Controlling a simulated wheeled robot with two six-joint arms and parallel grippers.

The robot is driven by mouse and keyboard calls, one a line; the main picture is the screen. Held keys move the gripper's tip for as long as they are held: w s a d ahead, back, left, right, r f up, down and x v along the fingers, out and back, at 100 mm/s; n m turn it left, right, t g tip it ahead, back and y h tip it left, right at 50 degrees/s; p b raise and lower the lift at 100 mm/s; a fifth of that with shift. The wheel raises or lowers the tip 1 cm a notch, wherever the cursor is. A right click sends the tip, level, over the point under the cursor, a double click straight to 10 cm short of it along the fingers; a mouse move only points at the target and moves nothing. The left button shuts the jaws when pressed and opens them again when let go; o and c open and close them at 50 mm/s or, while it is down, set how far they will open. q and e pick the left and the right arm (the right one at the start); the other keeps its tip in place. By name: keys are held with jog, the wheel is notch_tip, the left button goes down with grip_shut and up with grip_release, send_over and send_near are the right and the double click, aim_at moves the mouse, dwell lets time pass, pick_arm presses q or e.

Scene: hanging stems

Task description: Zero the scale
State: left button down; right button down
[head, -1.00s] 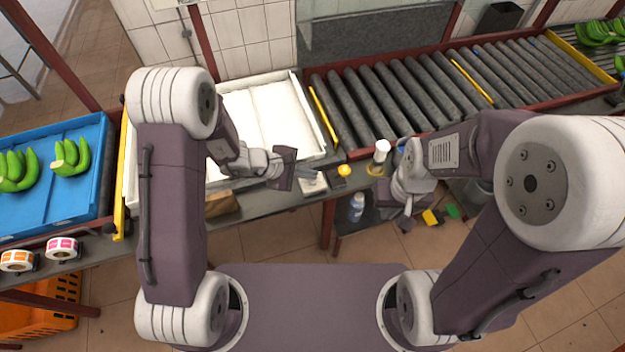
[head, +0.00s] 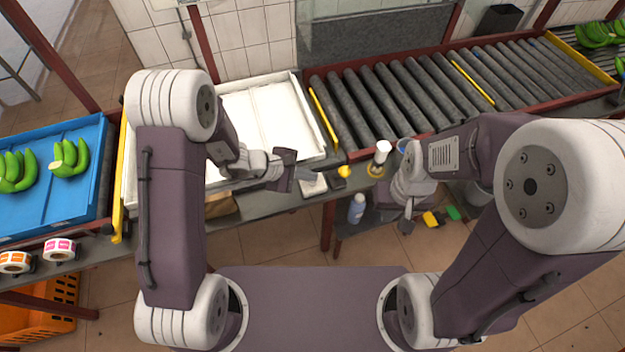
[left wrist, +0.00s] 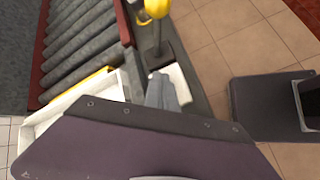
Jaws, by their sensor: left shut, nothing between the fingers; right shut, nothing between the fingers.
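A white tray (head: 262,118) lies on the bench at the back, and it shows in part in the left wrist view (left wrist: 45,128). A small flat white unit (head: 314,187) sits at the bench's front edge; I cannot tell if it is the scale's panel. My left gripper (head: 309,175) is shut and empty at this unit, and in the left wrist view its fingertips (left wrist: 163,82) partly cover the unit (left wrist: 183,84). I cannot tell whether they touch. My right gripper (head: 406,226) is shut and empty, pointing down in front of the bench, near the lower shelf.
A roller conveyor (head: 420,90) runs to the right. A yellow-topped item (head: 344,171) and a white-capped bottle (head: 381,152) stand beside the unit. A blue tray of green bananas (head: 45,200) and label rolls (head: 60,250) are at left. A spray bottle (head: 356,208) stands lower down.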

pick_arm(q)
jog(key=shift+f, duration=0.2)
dwell(0.5)
jog(key=shift+r+p, duration=0.3)
jog(key=shift+r, duration=0.6)
notch_tip(320, 180, up, 5)
jog(key=p, duration=0.3)
jog(key=shift+f, duration=0.15)
jog(key=shift+r+p, duration=0.25)
jog(key=shift+p, duration=0.05)
jog(key=shift+f, duration=0.1)
